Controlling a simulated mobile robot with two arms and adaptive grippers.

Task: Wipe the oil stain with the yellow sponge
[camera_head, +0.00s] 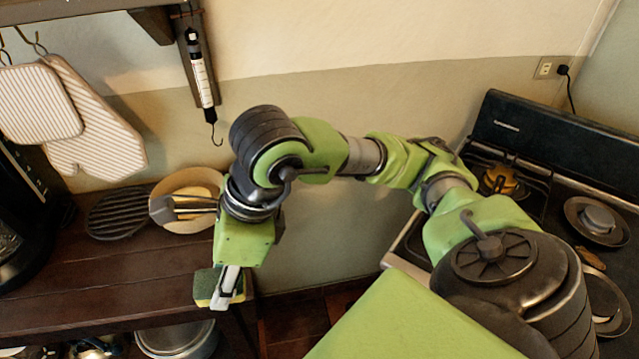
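The yellow sponge (204,285), with a green layer, is at the right front edge of the wooden counter. My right gripper (227,290) points down over it, and its pale fingers cover the sponge's middle. Sponge shows on both sides of the fingers. The fingers are seen edge-on, so I cannot tell whether they are shut on it or whether it still rests on the counter. A small brown patch (591,258) lies on the stove top, partly beside my arm; I cannot tell whether it is the oil stain. My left gripper is not in view.
The wooden counter (110,285) holds a round bowl (180,222) with utensils, a black slatted trivet (122,212) and a black appliance (25,205). The stove (540,150) stands right, with a floor gap between. Striped mitts (95,130) and a thermometer (203,80) hang above.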

